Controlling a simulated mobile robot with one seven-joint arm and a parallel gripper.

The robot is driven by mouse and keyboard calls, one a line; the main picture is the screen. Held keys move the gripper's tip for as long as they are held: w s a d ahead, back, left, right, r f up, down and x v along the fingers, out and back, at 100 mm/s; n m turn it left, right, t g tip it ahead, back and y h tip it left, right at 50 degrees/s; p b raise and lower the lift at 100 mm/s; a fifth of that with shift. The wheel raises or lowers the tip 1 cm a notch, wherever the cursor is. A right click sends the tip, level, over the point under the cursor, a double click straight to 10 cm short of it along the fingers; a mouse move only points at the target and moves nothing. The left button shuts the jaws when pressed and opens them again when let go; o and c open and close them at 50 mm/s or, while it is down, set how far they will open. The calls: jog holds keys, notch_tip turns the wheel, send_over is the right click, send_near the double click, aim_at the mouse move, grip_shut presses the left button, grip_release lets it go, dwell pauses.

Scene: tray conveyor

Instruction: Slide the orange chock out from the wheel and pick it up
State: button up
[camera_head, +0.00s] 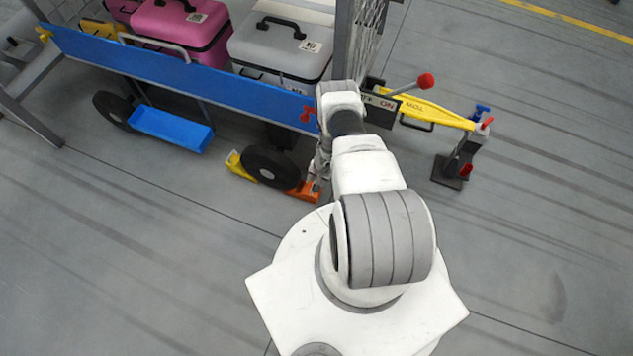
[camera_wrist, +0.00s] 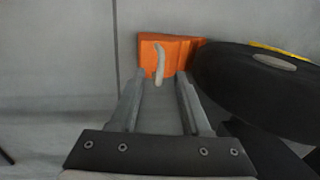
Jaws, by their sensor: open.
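The orange chock (camera_head: 305,191) lies on the floor against the right side of the black wheel (camera_head: 270,167) of the cart. In the wrist view the orange chock (camera_wrist: 177,52) is at the top centre, its right end touching the wheel (camera_wrist: 255,80). A pale grey handle (camera_wrist: 159,64) stands up from the chock. My gripper (camera_wrist: 161,73) is open, with one finger on each side of the handle at its near end. In the head view my gripper (camera_head: 318,178) is small and partly hidden by my arm.
A yellow chock (camera_head: 236,165) sits on the wheel's other side. The cart's blue side rail (camera_head: 180,75) is above, with pink (camera_head: 180,25) and grey (camera_head: 280,45) cases. A yellow tow bar (camera_head: 430,110) extends right.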

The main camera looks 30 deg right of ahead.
aim_at(303, 187)
jog(key=shift+w+a+f+b, duration=0.15)
jog(key=shift+w+f+b, duration=0.05)
jog(key=shift+f+b, duration=0.75)
jog(key=shift+w+a+f+b, duration=0.1)
jog(key=shift+w+f+b, duration=0.05)
jog(key=shift+f+b, duration=0.7)
grip_shut()
